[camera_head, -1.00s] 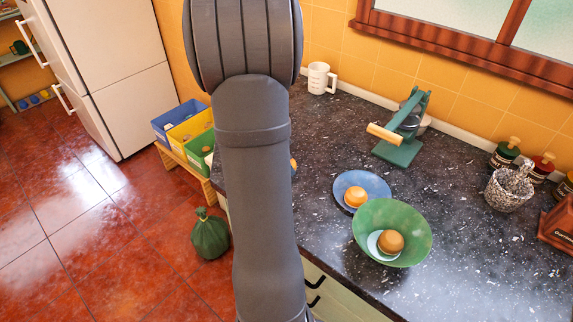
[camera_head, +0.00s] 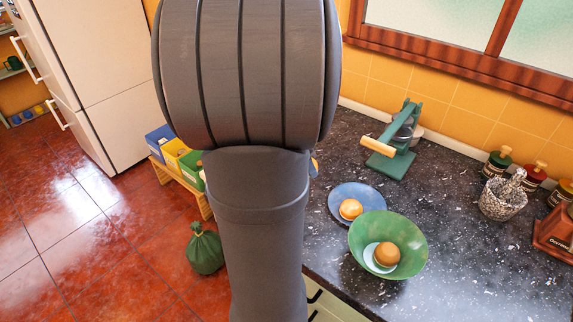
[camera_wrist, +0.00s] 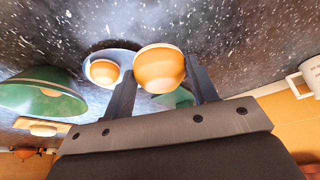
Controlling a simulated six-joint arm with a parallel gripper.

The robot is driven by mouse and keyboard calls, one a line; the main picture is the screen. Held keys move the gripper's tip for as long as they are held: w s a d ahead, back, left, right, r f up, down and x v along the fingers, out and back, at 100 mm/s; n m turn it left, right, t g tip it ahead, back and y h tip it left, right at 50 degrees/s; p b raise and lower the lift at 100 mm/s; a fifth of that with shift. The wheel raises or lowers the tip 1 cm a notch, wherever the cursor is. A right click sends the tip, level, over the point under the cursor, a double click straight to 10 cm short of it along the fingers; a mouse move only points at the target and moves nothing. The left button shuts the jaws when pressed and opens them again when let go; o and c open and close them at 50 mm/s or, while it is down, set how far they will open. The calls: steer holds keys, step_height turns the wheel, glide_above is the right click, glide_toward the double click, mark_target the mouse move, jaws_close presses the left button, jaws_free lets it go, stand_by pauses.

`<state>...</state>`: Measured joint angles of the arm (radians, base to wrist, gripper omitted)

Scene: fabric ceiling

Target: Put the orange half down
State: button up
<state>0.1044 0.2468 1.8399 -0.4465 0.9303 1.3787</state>
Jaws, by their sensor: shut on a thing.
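My gripper (camera_wrist: 161,72) is shut on an orange half (camera_wrist: 160,68), seen between its two fingers in the wrist view. In the head view my arm hides the gripper; only a small orange patch shows at the arm's right edge. A second orange half (camera_head: 350,209) lies on a blue plate (camera_head: 340,193) on the counter; this half also shows in the wrist view (camera_wrist: 103,72), left of the held one. A third orange half (camera_head: 387,255) sits in the green bowl (camera_head: 410,238), by a pale round thing (camera_head: 371,259). Whether the held half touches anything, I cannot tell.
A green press (camera_head: 392,150) with a wooden handle stands behind the plate. A white mug (camera_wrist: 309,74) shows in the wrist view. Dark counter (camera_head: 455,260) is bare right of the bowl.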

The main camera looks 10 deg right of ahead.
steer(key=s+d+r, duration=0.2)
steer(key=d, duration=0.1)
glide_above(352, 193)
steer(key=a, duration=0.2)
steer(key=shift+n, duration=0.3)
steer(key=f, duration=0.6)
steer(key=shift+s+d, duration=0.1)
steer(key=shift+s, duration=0.15)
steer(key=shift+d+f, duration=0.2)
steer(key=shift+f, duration=1.4)
steer(key=shift+f, duration=0.1)
steer(key=o, duration=1)
steer(key=shift+c, duration=0.2)
steer(key=v, duration=1.2)
steer(key=shift+s+d, duration=0.15)
steer(key=shift+s, duration=0.05)
